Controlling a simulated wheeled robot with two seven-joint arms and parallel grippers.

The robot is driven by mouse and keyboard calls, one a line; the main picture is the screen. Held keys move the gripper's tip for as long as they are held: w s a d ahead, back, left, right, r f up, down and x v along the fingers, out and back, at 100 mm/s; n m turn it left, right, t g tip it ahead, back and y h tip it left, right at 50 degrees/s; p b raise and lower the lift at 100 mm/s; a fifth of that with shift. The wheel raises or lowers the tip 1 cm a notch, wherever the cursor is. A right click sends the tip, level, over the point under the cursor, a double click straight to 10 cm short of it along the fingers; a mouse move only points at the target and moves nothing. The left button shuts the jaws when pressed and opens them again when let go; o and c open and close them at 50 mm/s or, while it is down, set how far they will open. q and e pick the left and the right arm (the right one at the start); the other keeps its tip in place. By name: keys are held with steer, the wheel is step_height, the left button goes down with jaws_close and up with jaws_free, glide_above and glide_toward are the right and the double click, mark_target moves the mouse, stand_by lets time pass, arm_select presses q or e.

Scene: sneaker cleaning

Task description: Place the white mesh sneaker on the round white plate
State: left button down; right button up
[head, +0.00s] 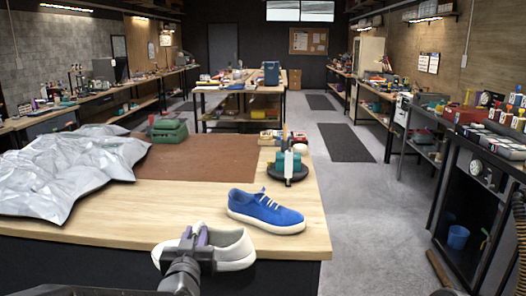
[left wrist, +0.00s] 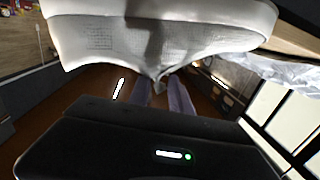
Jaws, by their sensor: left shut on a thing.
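The white mesh sneaker (head: 234,248) is at the table's front edge in the head view. My left gripper (head: 196,239) is shut on it, and the gripper's dark body hides part of its side. In the left wrist view the pale sneaker (left wrist: 160,30) fills the top, with the two fingers of my left gripper (left wrist: 163,92) close together against it. The sneaker overlaps the edge in the picture; its height above the tabletop is unclear. I see no round white plate. My right gripper is not in view.
A blue sneaker (head: 265,210) stands on the wooden tabletop (head: 165,208) close behind the white one. A round dark holder (head: 286,172) with upright tools is farther back. A crumpled silver sheet (head: 65,170) covers the left side. The brown mat (head: 205,157) is mostly clear, with a green case (head: 168,130) behind.

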arm_select(q)
steer(key=s+a+f, duration=0.1)
steer(key=s+f, duration=0.1)
steer(key=f, duration=0.5)
steer(key=s+a+f+p, duration=0.1)
steer(key=s+a+f, duration=0.1)
steer(key=f, duration=0.5)
steer(key=shift+a+h, duration=0.2)
steer(key=shift+h, duration=0.1)
steer(key=s+d+r, duration=0.2)
steer(key=s+d, duration=0.2)
steer(key=d, duration=0.8)
steer(key=shift+d, duration=0.4)
steer(key=shift+r, duration=0.1)
